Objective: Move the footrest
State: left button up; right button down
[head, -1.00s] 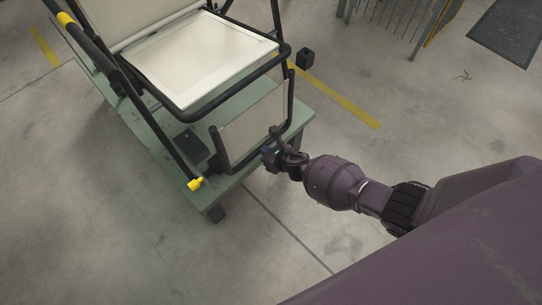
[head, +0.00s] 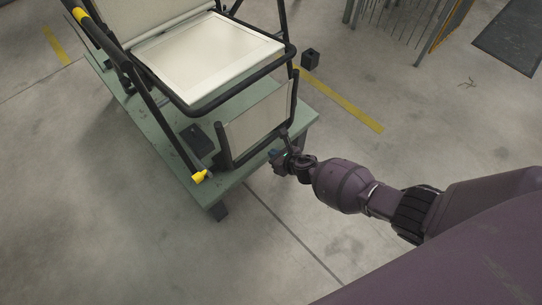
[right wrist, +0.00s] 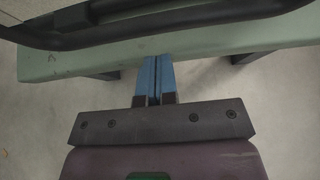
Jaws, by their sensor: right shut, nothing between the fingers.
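The lounger has a black tube frame and cream panels and stands on a green platform (head: 170,155). Its seat (head: 208,55) is flat. The footrest (head: 258,120), a cream panel in a black tube frame, hangs down steeply at the seat's front. My right gripper (head: 278,156) is beside the footrest's lower right end. In the right wrist view its blue fingers (right wrist: 154,78) are together and empty, over the platform edge (right wrist: 210,45). The footrest's black tube (right wrist: 140,25) crosses ahead of the fingertips; whether they touch is unclear. My left gripper is not in view.
A yellow-tipped black bar (head: 199,177) slopes down at the platform's left side. A small black block (head: 310,57) is on the floor beyond. A metal rack (head: 400,20) stands at the back right. The floor in front is clear.

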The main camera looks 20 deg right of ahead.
pick_arm(q)
jog(key=p, duration=0.2)
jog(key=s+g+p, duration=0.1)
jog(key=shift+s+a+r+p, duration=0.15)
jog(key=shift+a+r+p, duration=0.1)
jog(key=shift+p, duration=0.15)
pick_arm(e)
jog(key=f+v, duration=0.1)
jog(key=v, duration=0.9)
jog(key=shift+s+d, duration=0.25)
jog(key=shift+s, duration=0.35)
